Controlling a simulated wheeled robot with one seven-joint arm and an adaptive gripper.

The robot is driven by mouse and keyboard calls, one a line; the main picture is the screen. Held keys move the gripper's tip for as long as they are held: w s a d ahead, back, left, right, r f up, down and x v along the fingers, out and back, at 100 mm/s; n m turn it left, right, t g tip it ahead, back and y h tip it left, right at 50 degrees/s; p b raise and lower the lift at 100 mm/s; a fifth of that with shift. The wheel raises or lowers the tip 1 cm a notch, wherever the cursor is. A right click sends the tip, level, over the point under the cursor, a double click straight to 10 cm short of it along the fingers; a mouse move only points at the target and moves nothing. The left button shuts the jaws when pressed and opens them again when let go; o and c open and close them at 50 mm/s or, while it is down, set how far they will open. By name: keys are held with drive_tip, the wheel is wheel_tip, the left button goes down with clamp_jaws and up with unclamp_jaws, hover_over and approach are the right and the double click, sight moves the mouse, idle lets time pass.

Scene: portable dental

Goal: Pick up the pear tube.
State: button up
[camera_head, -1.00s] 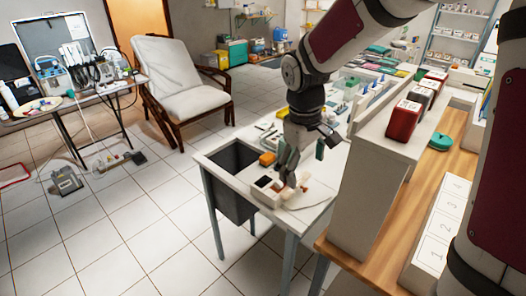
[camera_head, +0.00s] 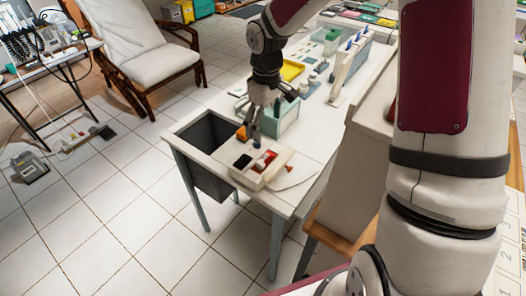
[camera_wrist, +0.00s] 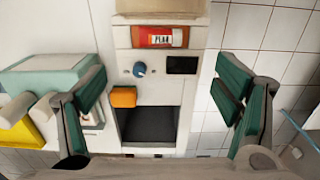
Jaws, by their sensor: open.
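The pear tube (camera_wrist: 160,37) is a red-orange tube with a white label, lying crosswise in a recess of a white device near the top of the wrist view. In the head view the tube (camera_head: 265,158) shows as a small red patch on the device (camera_head: 272,178) near the table's front corner. My gripper (camera_head: 268,118) is above the table, beyond the tube. In the wrist view my gripper (camera_wrist: 160,92) is open and empty, its green-padded fingers wide apart. The tube is farther up the picture, not between the pads.
A blue knob (camera_wrist: 140,69), a dark window (camera_wrist: 182,65) and an orange block (camera_wrist: 123,97) are near the tube. A dark bin (camera_head: 207,135) is at the table's left end. A pale green box (camera_head: 284,119) stands behind my gripper. A cable curves at the right.

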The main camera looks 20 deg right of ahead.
sight(265, 156)
wheel_tip(265, 156, down, 14)
drive_tip(key=shift+r+p, duration=0.25)
drive_tip(key=shift+p, duration=0.1)
drive_tip(key=shift+c, duration=0.3)
drive_tip(key=c, duration=1.2)
drive_tip(key=shift+c, duration=0.2)
